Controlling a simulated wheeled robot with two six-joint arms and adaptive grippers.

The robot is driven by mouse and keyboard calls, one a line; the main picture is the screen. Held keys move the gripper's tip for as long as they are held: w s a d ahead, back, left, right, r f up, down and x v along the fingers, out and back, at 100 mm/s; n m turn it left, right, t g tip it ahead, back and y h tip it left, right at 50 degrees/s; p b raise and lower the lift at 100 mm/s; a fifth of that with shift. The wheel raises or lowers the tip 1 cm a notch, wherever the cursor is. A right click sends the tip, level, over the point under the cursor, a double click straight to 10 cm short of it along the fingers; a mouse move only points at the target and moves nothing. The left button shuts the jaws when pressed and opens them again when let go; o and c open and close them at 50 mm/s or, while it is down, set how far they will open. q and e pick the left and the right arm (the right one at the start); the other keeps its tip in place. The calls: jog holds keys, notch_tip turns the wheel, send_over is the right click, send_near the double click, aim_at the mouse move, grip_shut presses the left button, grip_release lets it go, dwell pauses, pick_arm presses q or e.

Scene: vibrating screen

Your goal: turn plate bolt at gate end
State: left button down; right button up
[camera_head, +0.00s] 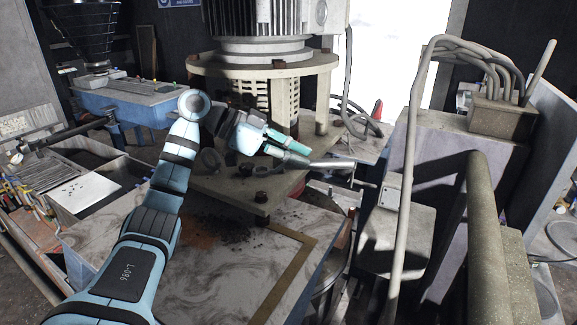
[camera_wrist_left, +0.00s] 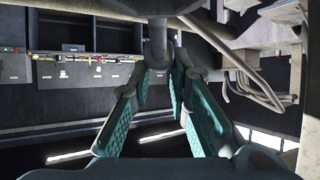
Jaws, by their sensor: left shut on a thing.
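My left gripper (camera_head: 288,150) comes in from the left over the beige plate (camera_head: 225,188) under the motor. Its teal fingers are closed around a grey metal rod-like tool (camera_head: 332,162), which points to the right. The tool also shows in the left wrist view (camera_wrist_left: 158,40), rising from between the fingertips. A dark bolt (camera_head: 261,197) stands on the plate near its front corner, below and left of the tool and apart from it. Another dark bolt (camera_head: 245,170) sits farther back on the plate. My right gripper is not in view.
The large motor (camera_head: 262,18) stands on a round flanged stand (camera_head: 215,66) behind the gripper. A bent grey pipe (camera_head: 405,190) and a grey cabinet block the right side. Dark grit (camera_head: 228,228) lies on the marbled surface in front. A blue box (camera_head: 125,100) stands at back left.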

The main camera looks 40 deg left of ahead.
pick_arm(q)
jog(key=shift+s+r, duration=0.1)
jog(key=shift+s, duration=0.2)
jog(key=shift+w+f, duration=0.2)
jog(key=shift+w, duration=0.15)
jog(key=shift+w+f, duration=0.15)
jog(key=shift+f, duration=0.15)
notch_tip(320, 180, down, 3)
jog(key=b, duration=0.2)
jog(key=shift+b, duration=0.35)
jog(key=shift+s+f, duration=0.2)
jog(key=shift+f, duration=0.15)
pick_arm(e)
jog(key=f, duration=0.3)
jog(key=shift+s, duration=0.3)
pick_arm(q)
jog(key=shift+w, duration=0.1)
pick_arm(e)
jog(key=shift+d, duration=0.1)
pick_arm(q)
jog(key=shift+s+a, duration=0.1)
jog(key=shift+s, duration=0.15)
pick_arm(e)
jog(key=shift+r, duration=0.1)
